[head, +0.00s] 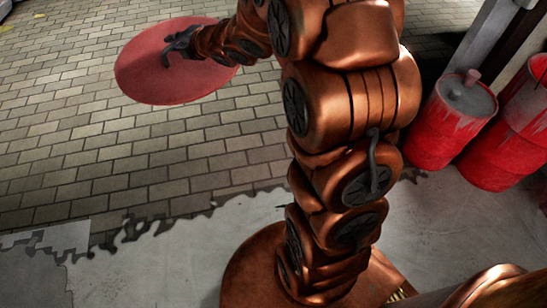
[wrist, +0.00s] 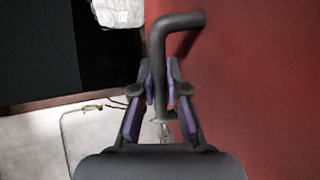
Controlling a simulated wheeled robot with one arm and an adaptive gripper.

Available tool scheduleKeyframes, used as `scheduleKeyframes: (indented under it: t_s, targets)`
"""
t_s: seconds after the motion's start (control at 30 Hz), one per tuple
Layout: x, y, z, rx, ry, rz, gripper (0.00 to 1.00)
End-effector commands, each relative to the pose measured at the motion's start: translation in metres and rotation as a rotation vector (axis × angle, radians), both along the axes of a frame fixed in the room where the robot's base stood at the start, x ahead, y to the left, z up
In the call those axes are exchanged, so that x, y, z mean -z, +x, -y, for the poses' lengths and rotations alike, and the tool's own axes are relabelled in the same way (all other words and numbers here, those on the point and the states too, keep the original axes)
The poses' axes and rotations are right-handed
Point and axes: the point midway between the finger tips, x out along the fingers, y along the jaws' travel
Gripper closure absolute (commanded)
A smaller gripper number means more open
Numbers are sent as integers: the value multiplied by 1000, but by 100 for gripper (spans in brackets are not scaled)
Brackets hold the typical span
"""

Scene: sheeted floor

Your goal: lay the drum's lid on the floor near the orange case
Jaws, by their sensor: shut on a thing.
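The drum's lid (head: 150,72) is a round red disc in the upper left of the head view, over the brick paving. Whether it touches the floor or hangs above it I cannot tell. My gripper (head: 181,43) is at the lid's upper face. In the wrist view my gripper (wrist: 160,95) is shut on the lid's dark bent handle (wrist: 163,55), which stands between the fingers. The lid's red face (wrist: 260,90) fills the right of that view. I cannot make out the orange case in either view.
Brick paving (head: 150,160) lies open at the left, with pale concrete in front. The wrist view shows a white object (wrist: 118,12) and a dark panel (wrist: 60,50).

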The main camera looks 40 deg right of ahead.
Motion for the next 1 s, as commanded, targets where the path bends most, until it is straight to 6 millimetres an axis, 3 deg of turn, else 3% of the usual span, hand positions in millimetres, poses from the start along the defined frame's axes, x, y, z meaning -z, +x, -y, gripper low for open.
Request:
scheduleKeyframes:
  t_s: [0.03,0.53,1.0]
  targets:
    - [18,6,9,-1,4,-4,100]
    - [148,38,78,-69,15,-17,100]
    - [284,36,140,-141,28,-27,100]
